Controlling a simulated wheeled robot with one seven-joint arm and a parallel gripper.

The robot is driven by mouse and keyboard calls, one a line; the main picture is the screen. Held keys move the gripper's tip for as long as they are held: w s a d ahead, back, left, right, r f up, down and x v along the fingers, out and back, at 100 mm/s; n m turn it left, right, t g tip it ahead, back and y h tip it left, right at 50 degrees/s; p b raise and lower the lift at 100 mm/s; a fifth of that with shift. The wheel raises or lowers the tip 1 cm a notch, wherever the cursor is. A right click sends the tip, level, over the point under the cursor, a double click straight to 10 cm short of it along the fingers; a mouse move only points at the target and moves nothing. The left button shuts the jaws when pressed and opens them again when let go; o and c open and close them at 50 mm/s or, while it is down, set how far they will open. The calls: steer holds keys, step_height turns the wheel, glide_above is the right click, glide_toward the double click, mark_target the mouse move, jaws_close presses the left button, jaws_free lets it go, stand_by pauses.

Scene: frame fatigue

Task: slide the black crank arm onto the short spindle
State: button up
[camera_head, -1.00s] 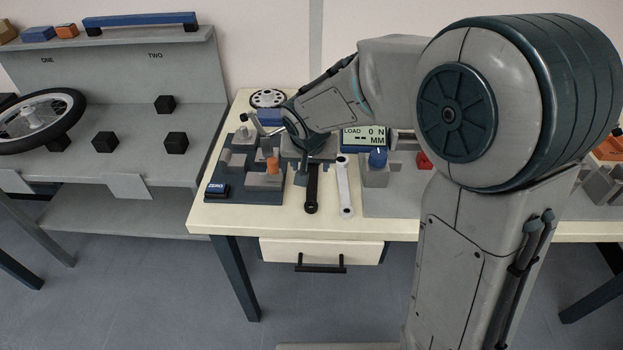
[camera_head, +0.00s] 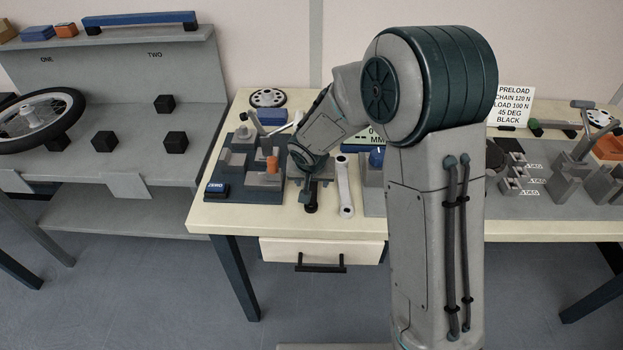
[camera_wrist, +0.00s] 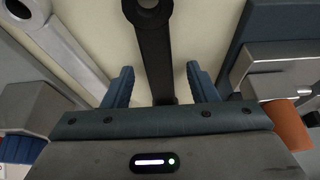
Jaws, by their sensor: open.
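The black crank arm (camera_head: 310,208) lies on the cream table, mostly hidden under my gripper (camera_head: 313,190). In the wrist view the black crank arm (camera_wrist: 155,50) shows its holed end at the top and runs down between the fingers of my gripper (camera_wrist: 157,74). The fingers are open, one on each side of the arm, with gaps and no visible contact. I cannot make out which part is the short spindle.
A silver crank arm (camera_head: 345,190) lies just right of the black one. A dark blue fixture (camera_head: 240,194) with grey blocks and an orange knob (camera_head: 272,164) stands to the left. A closed drawer (camera_head: 320,252) is below the table's front edge.

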mark_target(312, 185)
jaws_close()
steer(key=shift+r, duration=0.1)
steer(key=shift+r, duration=0.6)
step_height(312, 185, up, 3)
steer(key=shift+r, duration=0.1)
steer(key=s+d+r, duration=0.6)
steer(key=s, duration=0.3)
steer(key=shift+s+d+r+p, duration=0.3)
steer(key=shift+s+p, duration=0.05)
steer(key=shift+p, duration=0.05)
